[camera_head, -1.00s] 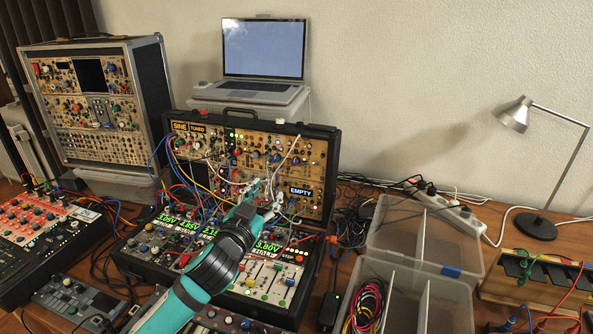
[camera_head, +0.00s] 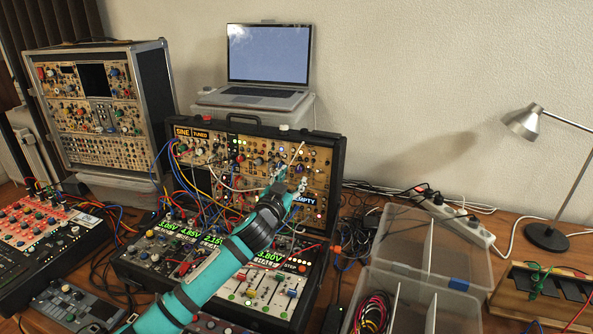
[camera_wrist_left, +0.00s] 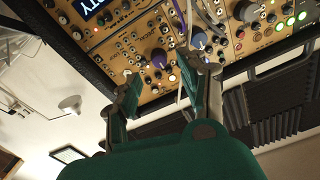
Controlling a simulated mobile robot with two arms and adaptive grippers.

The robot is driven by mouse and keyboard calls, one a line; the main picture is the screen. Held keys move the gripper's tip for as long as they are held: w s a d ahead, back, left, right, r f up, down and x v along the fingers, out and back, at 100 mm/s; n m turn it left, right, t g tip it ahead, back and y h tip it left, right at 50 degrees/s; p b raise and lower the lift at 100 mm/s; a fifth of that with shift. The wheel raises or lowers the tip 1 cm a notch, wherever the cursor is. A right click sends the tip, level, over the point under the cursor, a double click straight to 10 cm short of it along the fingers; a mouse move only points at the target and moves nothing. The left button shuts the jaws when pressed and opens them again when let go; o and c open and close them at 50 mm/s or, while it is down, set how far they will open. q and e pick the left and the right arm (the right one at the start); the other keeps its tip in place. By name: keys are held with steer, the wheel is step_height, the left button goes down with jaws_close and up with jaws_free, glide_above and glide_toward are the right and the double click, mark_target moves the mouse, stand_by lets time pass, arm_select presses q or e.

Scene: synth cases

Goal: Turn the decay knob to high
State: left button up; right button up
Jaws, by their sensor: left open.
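My left gripper (camera_head: 290,184) is open in front of the right half of the upright synth case panel (camera_head: 322,160). In the left wrist view its two fingers (camera_wrist_left: 165,88) stand apart, with panel knobs and a pale cable between and beyond them. I cannot tell whether a finger touches a knob. My right gripper is not in view.
Patch cables (camera_head: 190,185) cross the panel's left side. A lower panel with sliders (camera_head: 262,290) lies in front. A laptop (camera_head: 268,55) stands behind. Clear plastic boxes (camera_head: 440,240) and a lamp (camera_head: 523,121) are to the right.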

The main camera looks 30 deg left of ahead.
mark_target(298, 170)
arm_select(q)
steer(key=shift+x, duration=2.2)
jaws_close()
